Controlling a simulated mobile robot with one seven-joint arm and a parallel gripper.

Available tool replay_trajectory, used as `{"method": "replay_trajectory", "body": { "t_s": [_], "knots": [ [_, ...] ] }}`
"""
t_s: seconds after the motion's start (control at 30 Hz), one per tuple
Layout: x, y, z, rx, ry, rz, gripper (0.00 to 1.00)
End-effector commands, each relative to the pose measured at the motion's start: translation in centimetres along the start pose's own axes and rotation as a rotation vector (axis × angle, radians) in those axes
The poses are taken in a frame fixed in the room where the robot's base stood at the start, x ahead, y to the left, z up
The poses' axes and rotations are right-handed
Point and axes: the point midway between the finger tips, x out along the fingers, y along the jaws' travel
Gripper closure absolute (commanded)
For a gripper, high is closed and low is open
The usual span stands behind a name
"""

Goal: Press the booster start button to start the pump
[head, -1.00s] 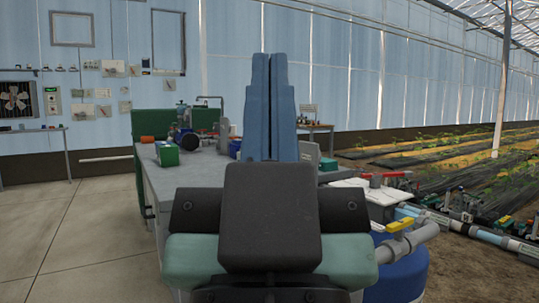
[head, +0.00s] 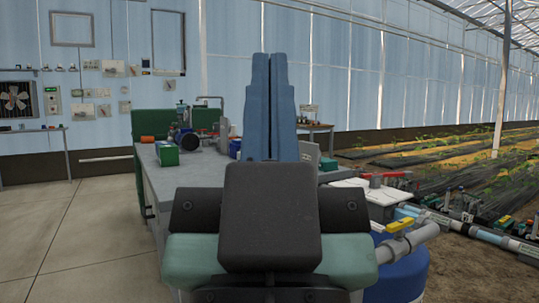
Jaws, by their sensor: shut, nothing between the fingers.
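My gripper (head: 269,58) is in the middle of the head view, its two blue fingers shut together, pointing up and away with nothing between them. The dark block and teal arm parts below it are mine and hide much of the bench behind. A pump with a dark round motor (head: 187,140) stands on the grey bench (head: 180,185), left of the fingers and farther off. I cannot make out the booster start button. A wall box with a small green mark (head: 52,100) hangs on the far left wall, too small to read.
A green box (head: 168,154) lies on the bench near the pump. At right are a blue barrel (head: 405,280), a grey pipe with a yellow valve handle (head: 398,226) and a white lidded box (head: 365,198). The concrete floor at left (head: 80,235) is clear.

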Motion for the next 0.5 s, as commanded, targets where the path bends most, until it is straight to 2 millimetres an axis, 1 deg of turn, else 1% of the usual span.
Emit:
{"method": "replay_trajectory", "body": {
  "t_s": [0.17, 0.27, 0.37, 0.5],
  "knots": [
    [1.1, 0.0, -1.1, 0.000, 0.000, 0.000, 1.00],
    [2.6, 0.0, -2.4, 0.000, 0.000, 0.000, 1.00],
    [4.6, 0.0, -4.3, 0.000, 0.000, 0.000, 1.00],
    [8.0, 0.0, -7.6, 0.000, 0.000, 0.000, 1.00]
  ]
}}
